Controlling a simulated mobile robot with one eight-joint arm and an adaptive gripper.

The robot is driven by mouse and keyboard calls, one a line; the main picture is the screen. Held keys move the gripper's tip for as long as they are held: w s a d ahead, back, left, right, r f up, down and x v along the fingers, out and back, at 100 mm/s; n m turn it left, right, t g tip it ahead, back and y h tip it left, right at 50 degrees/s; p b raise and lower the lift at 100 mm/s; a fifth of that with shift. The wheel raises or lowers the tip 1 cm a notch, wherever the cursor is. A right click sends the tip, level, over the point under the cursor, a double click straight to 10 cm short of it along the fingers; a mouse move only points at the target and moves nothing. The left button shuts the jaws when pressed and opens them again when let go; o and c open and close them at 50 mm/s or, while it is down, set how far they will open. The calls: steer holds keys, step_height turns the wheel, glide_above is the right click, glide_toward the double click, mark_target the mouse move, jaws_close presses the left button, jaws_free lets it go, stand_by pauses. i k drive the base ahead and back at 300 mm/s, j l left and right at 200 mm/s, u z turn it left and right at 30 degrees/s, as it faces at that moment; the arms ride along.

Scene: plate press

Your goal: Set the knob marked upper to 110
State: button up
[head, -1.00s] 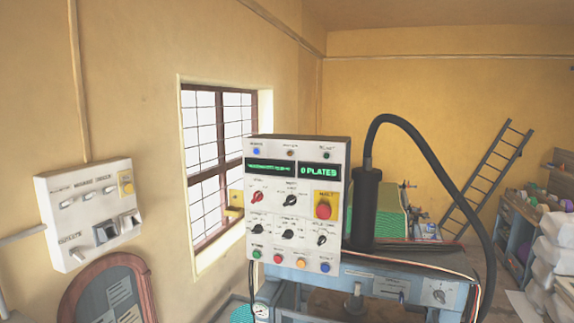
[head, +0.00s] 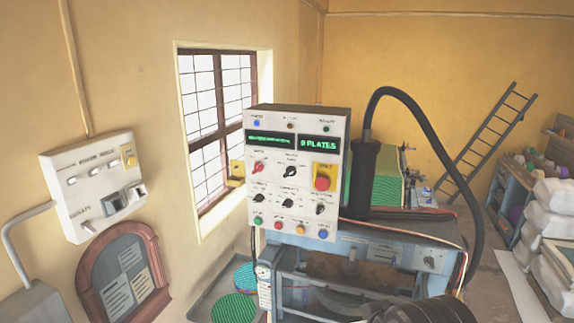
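The white control panel (head: 295,172) of the press stands upright in the middle of the head view. It carries a red knob (head: 258,168), a black knob (head: 290,171) beside it, and a lower row of three black knobs: left (head: 259,198), middle (head: 288,203) and right (head: 320,209). The labels are too small to read, so I cannot tell which knob is marked upper or its setting. A dark ribbed part of my arm shows at the bottom edge, right of centre, below and apart from the panel. My gripper's fingers are not visible.
A red stop button (head: 322,183) on yellow sits right of the upper knobs. Coloured buttons line the panel's bottom. A thick black hose (head: 440,160) arches right of it. The blue press frame (head: 400,255) stands below. A wall switch box (head: 97,187) hangs at left.

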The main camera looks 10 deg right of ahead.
mark_target(259, 197)
steer(key=i+j+u, duration=0.2)
steer(key=i, duration=0.75)
steer(key=l, duration=0.05)
